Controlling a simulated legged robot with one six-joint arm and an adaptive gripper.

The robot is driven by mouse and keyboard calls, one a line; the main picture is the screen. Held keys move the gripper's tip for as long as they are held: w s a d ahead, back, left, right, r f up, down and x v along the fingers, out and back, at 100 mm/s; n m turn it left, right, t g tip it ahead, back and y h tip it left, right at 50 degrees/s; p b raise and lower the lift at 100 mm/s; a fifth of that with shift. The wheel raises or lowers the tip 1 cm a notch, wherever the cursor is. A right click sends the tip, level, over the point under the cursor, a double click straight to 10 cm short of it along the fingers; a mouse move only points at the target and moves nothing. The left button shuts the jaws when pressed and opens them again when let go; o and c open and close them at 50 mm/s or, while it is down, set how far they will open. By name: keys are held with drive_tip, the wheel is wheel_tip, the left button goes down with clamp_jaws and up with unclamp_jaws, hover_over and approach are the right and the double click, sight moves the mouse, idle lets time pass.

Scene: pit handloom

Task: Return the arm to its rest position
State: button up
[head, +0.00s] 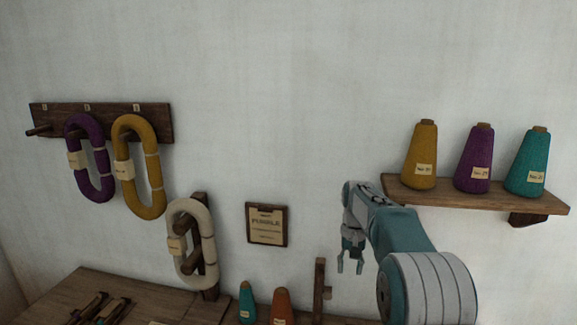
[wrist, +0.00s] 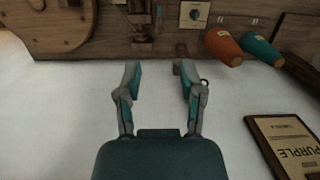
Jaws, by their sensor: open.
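My arm (head: 410,240) reaches in from the lower right of the head view. My gripper (head: 350,265) points down in front of the white wall, left of and below the cone shelf. Its two fingers are apart with nothing between them. In the wrist view my gripper (wrist: 158,78) is also open and empty, with the white wall behind the fingers and a wooden surface beyond the tips. No mark for a rest position shows in either view.
A shelf (head: 545,202) with yellow, purple and teal cones is close to my arm's right. A PURPLE sign (head: 267,225), a white hank (head: 177,240) and a peg rack (head: 52,113) with purple and yellow hanks hang left. Cones and a post (head: 319,285) stand below.

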drive_tip(key=s+r+t, duration=0.4)
drive_tip(key=s+r, duration=0.8)
drive_tip(key=s, duration=0.6)
drive_tip(key=s+f+n+t, duration=0.1)
drive_tip(key=s+f+t, duration=0.2)
drive_tip(key=s, duration=1.5)
drive_tip(key=shift+s+a+f+n, duration=0.15)
drive_tip(key=shift+a+f+n, duration=0.15)
drive_tip(key=shift+f, duration=0.35)
